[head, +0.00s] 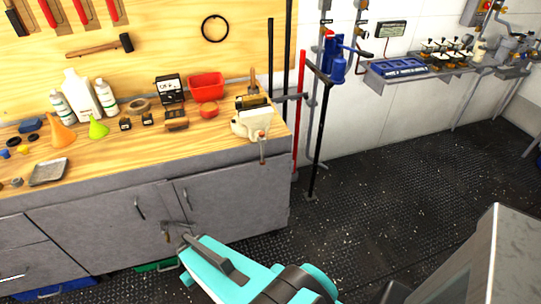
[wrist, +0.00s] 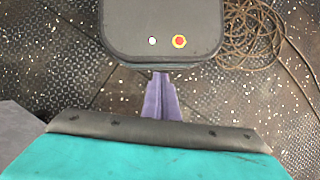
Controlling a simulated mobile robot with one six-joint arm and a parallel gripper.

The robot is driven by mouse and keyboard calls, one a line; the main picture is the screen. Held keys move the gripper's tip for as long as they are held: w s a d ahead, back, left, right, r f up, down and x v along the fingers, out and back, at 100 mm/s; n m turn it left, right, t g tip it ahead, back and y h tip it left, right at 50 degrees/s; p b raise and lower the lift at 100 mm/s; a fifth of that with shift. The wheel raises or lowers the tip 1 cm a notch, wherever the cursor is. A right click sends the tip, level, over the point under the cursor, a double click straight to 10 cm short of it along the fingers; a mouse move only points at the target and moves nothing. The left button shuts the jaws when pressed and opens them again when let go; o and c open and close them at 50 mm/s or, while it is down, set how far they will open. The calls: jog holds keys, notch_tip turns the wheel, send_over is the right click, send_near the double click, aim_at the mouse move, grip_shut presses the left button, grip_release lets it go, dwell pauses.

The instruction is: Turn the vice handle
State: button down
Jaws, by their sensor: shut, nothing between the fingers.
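The cream vice (head: 249,122) sits at the front right corner of the wooden workbench. Its thin handle (head: 262,150) hangs down over the bench front, below a small reddish part. My gripper (head: 174,231) is in front of the grey cabinet doors, below and left of the vice, apart from the handle. Its fingers are together and empty. In the wrist view my shut gripper (wrist: 160,78) is above the dark floor, and neither the vice nor its handle shows there.
The workbench (head: 190,142) holds bottles, funnels, a red bin (head: 206,86) and a meter. A red pole (head: 299,110) and a blue tool (head: 335,62) stand right of it. Coiled rope (wrist: 255,30) lies on the floor. Floor right of the bench is mostly clear.

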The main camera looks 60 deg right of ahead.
jog(key=w+d+r+m+t+y, duration=0.1)
jog(key=w+d+r, duration=0.2)
jog(key=d, duration=0.3)
jog(key=w+d+r+m, duration=0.1)
jog(key=w+d+r, duration=0.2)
jog(key=w+d, duration=0.15)
jog(key=d+r+m+t+y, duration=0.1)
jog(key=d+r+m, duration=0.1)
jog(key=d+r, duration=0.6)
jog(key=d+r+m+t, duration=0.2)
jog(key=d+r, duration=0.2)
jog(key=d, duration=0.8)
jog(key=s+d+r+m+t+b, duration=0.1)
jog(key=s+d+r+t, duration=0.1)
jog(key=d+r, duration=0.8)
jog(key=s+d+r+m+t+b, duration=0.1)
jog(key=s+d+r+t, duration=0.1)
jog(key=d+r, duration=0.8)
jog(key=s+d, duration=0.1)
jog(key=d, duration=0.1)
jog(key=shift+d, duration=0.4)
jog(key=shift+f, duration=0.15)
jog(key=w+a+f+p, duration=0.3)
jog(key=w+a+f, duration=0.2)
jog(key=f, duration=0.4)
jog(key=shift+w+a, duration=0.15)
jog(key=shift+w, duration=0.2)
